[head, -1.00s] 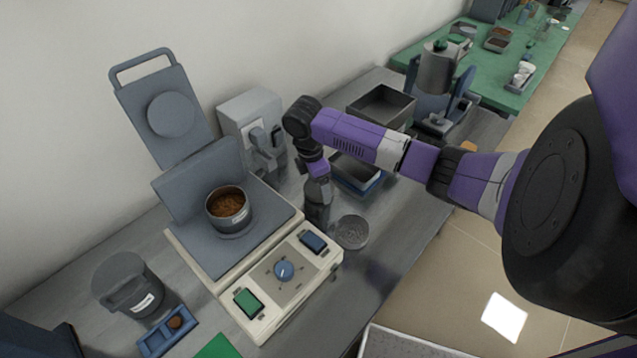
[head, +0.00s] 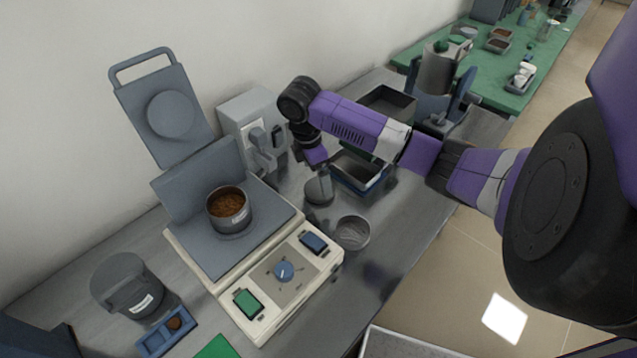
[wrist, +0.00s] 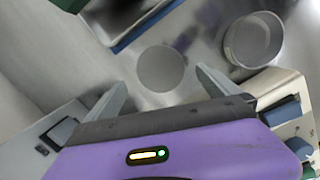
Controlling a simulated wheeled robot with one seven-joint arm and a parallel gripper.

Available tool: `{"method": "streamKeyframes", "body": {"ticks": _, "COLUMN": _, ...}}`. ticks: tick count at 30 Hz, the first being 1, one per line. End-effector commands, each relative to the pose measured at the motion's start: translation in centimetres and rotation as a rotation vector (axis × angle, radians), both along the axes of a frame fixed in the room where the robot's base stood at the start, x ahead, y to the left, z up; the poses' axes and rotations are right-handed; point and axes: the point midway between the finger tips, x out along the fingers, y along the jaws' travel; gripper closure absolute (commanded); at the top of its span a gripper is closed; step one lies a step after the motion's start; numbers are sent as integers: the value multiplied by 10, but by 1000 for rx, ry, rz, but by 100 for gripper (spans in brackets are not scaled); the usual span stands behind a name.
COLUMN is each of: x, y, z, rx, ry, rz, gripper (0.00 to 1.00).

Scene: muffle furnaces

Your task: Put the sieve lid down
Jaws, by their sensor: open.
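The sieve lid (head: 319,190) is a grey round disc lying flat on the metal bench, right of the shaker. It also shows in the wrist view (wrist: 160,66), just beyond and between my fingertips. My gripper (wrist: 160,80) is open and empty above the lid, its two fingers apart. In the head view my gripper (head: 316,158) is partly hidden by my own wrist. A round metal sieve (head: 352,232) stands on the bench close to the lid, apart from it. It is also in the wrist view (wrist: 252,42).
The shaker (head: 285,270) with a sieve of brown soil (head: 229,207) on its plate stands left of the lid. A blue-rimmed tray (head: 360,174) is behind right. A grey lidded pot (head: 125,284) is far left. The bench right of the metal sieve is clear.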

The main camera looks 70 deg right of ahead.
Motion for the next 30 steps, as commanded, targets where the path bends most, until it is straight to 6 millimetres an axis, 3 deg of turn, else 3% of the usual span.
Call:
{"method": "streamKeyframes", "body": {"ticks": 6, "x": 6, "y": 5, "z": 42, "rx": -1, "ry": -3, "rz": 2, "gripper": 0}}
{"method": "streamKeyframes", "body": {"ticks": 12, "x": 7, "y": 6, "z": 67, "rx": -1, "ry": 0, "rz": 0, "gripper": 0}}
{"method": "streamKeyframes", "body": {"ticks": 30, "x": 8, "y": 8, "z": 72, "rx": 1, "ry": 1, "rz": 0, "gripper": 0}}
